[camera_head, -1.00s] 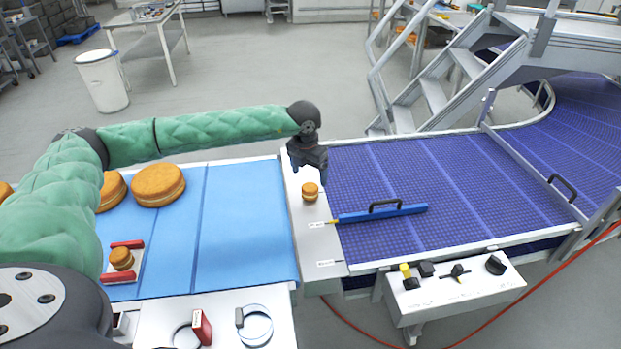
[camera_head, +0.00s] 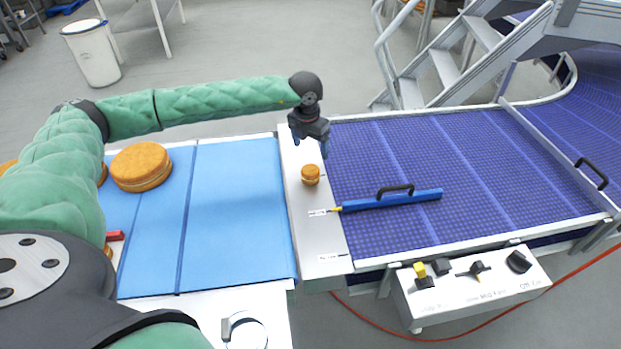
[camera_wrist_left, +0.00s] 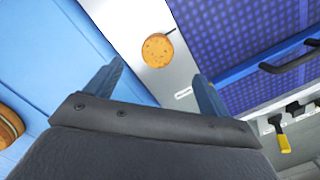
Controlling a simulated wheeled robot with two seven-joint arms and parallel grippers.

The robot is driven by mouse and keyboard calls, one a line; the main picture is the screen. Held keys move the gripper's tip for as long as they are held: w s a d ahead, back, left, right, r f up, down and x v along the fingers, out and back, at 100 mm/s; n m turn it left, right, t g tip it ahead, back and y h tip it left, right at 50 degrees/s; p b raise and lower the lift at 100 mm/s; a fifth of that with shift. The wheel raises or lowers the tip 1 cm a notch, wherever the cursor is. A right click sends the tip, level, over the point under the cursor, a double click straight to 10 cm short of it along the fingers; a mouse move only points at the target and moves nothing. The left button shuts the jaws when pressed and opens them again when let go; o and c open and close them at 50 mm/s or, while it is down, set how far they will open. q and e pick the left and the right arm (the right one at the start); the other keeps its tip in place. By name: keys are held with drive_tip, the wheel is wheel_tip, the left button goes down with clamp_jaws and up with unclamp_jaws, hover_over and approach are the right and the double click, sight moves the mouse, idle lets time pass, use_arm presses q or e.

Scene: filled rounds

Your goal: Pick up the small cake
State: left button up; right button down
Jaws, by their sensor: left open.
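The small cake (camera_head: 310,174) is a round golden-brown sandwich cake with a pale filling band. It stands on the light metal strip (camera_head: 322,242) between the blue belt and the purple conveyor. In the left wrist view the small cake (camera_wrist_left: 158,51) shows from above, beyond and between the fingertips. My left gripper (camera_head: 311,148) hangs above and just behind the cake, open and empty. In the left wrist view its two blue fingers (camera_wrist_left: 160,82) are spread wide, not touching the cake. My right gripper is not in view.
A blue bar with a black handle (camera_head: 392,200) lies on the purple conveyor (camera_head: 450,150), right of the cake. A large cake (camera_head: 140,167) stands on the blue belt (camera_head: 235,220) at left. A control box (camera_head: 470,288) is at the front right. The strip before the cake is clear.

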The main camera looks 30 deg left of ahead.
sight(310, 169)
use_arm(q)
wheel_tip(310, 169, down, 4)
drive_tip(key=b, duration=0.3)
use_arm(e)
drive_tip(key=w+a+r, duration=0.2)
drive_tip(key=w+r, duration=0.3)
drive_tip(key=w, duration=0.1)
use_arm(q)
drive_tip(key=shift+f, duration=0.2)
drive_tip(key=shift+f+p, duration=0.75)
drive_tip(key=shift+f, duration=0.35)
drive_tip(key=f+p, duration=0.1)
drive_tip(key=f, duration=0.1)
drive_tip(key=f+p, duration=0.2)
drive_tip(key=shift+w+a+f, duration=0.15)
drive_tip(key=shift+w+f, duration=0.05)
drive_tip(key=shift+f, duration=0.3)
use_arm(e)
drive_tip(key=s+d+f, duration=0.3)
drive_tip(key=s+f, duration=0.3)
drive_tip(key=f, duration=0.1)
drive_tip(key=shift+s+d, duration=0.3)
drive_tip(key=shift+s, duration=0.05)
use_arm(q)
drive_tip(key=c, duration=0.8)
